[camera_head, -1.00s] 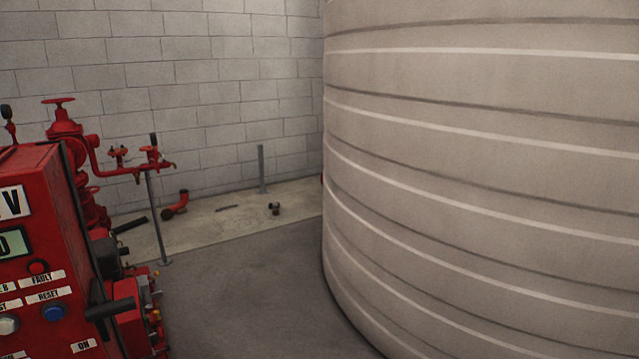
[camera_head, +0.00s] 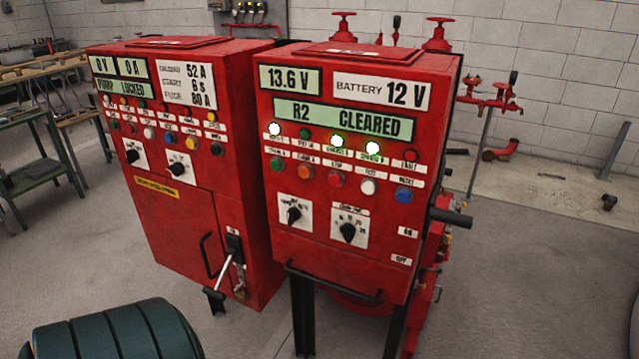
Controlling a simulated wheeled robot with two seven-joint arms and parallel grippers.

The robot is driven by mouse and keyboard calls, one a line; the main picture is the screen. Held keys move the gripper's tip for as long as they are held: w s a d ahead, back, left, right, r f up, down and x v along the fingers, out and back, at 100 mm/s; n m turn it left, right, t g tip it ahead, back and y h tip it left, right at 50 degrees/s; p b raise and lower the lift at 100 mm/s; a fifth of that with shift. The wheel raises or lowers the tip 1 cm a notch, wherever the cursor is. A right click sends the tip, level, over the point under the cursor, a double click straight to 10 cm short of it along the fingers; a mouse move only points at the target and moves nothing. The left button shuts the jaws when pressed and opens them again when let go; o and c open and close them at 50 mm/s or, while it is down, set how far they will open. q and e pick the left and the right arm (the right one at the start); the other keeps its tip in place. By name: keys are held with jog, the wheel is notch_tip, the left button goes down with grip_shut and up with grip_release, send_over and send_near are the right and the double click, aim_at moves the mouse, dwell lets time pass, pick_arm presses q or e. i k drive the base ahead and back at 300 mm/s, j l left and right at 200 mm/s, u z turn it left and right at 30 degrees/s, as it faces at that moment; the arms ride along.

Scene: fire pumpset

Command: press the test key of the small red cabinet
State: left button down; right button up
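The small red cabinet (camera_head: 345,210) stands on dark legs right of centre, its sloped front panel facing me. Its displays read 13.6 V, BATTERY 12 V and R2 CLEARED. Below the lamps is a row of keys: green, orange, red-orange, white and blue. The white key (camera_head: 368,187) sits just left of the blue key (camera_head: 403,195); the small label above it is too blurred to read here. Two black rotary switches are lower down. Neither of my grippers is in view.
A larger red cabinet (camera_head: 185,215) with a lever stands close on the left. A dark green ribbed object (camera_head: 115,335) is at the bottom left. A black handle (camera_head: 450,217) juts from the small cabinet's right side. A workbench (camera_head: 35,150) is far left. Floor at right is open.

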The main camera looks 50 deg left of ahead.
aim_at(367, 188)
jog(key=u, duration=1.35)
jog(key=i+l, duration=0.1)
jog(key=k+j, duration=0.25)
jog(key=i+l, duration=0.1)
jog(key=i+j+z, duration=0.1)
jog(key=z, duration=0.25)
jog(key=k+j, duration=0.05)
jog(key=j, duration=0.05)
